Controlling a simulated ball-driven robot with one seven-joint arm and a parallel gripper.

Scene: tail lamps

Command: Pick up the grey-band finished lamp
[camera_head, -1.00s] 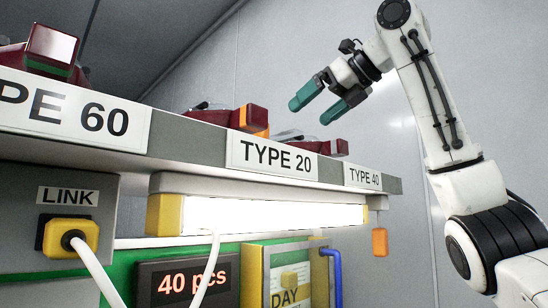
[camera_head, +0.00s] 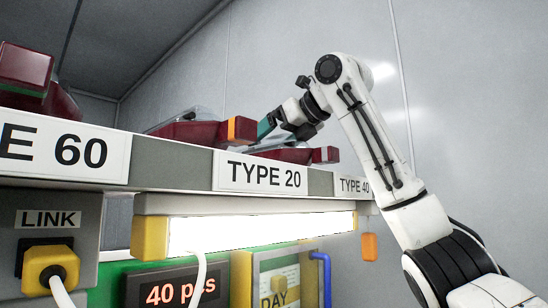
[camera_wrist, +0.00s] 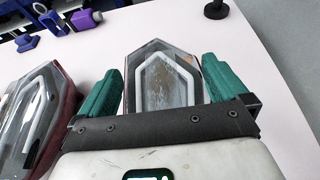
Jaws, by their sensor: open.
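The grey-band lamp (camera_head: 290,154), dark red with a grey band at its near end, lies on the shelf above the TYPE 20 and TYPE 40 labels. My gripper (camera_head: 268,128) is behind and above it, partly hidden by the lamps. In the wrist view the two teal fingers of my gripper (camera_wrist: 163,82) are open, one on each side of a clear-topped lamp (camera_wrist: 165,72). That lamp's band is out of sight there. It appears to be the grey-band one. I cannot tell whether the fingers touch it.
An orange-band lamp (camera_head: 195,131) lies to the left of the grey-band one. In the wrist view a neighbouring lamp (camera_wrist: 32,105) is close by the left finger. A green-band lamp (camera_head: 25,72) is at far left. Blue and purple items (camera_wrist: 65,20) lie at the far edge.

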